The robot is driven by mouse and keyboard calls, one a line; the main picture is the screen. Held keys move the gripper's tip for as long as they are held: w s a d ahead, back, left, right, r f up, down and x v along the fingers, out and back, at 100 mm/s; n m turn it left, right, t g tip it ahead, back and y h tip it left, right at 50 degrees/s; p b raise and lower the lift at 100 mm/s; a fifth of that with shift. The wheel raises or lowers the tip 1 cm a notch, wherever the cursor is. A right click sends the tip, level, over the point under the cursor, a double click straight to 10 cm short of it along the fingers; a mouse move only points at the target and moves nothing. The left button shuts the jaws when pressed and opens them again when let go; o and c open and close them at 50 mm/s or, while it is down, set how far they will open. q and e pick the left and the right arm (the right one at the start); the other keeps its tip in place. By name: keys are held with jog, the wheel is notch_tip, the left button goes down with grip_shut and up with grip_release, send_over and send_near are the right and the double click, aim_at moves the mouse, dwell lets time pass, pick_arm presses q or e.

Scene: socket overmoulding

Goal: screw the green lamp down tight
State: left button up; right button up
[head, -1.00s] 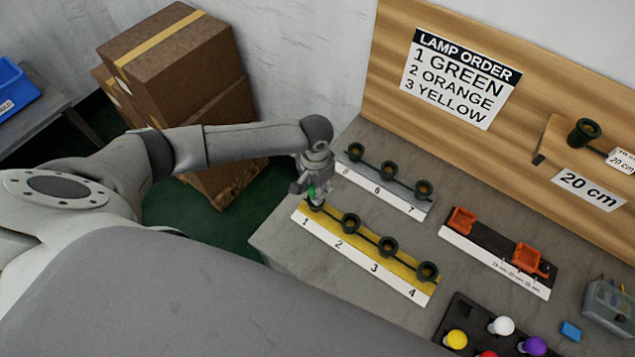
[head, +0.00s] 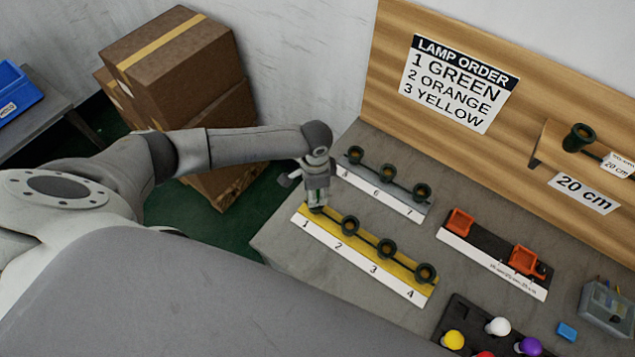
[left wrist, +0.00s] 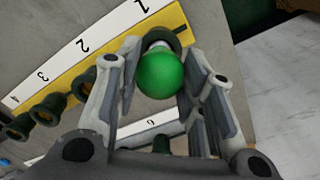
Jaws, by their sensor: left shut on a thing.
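The green lamp (left wrist: 160,74) sits at the socket marked 1, on the yellow strip (head: 366,253). In the left wrist view its round bulb lies between my fingers, with its pale base at the dark socket (left wrist: 163,37). How deep it is seated I cannot tell. My left gripper (head: 318,198) is shut on the lamp, above socket 1; its fingers (left wrist: 160,85) show on both sides of the bulb. In the head view the fingers hide most of the lamp. My right gripper is not in view.
Empty sockets 2 (head: 350,225), 3 (head: 386,248) and 4 (head: 425,273) follow along the yellow strip. A grey strip (head: 395,189) with sockets stands behind. A dark tray (head: 462,312) with other lamps is at the lower right. Orange holders (head: 460,220) stand on the right.

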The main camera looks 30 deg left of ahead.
pick_arm(q)
jog(key=shift+m, duration=1.4)
jog(key=o, duration=0.9)
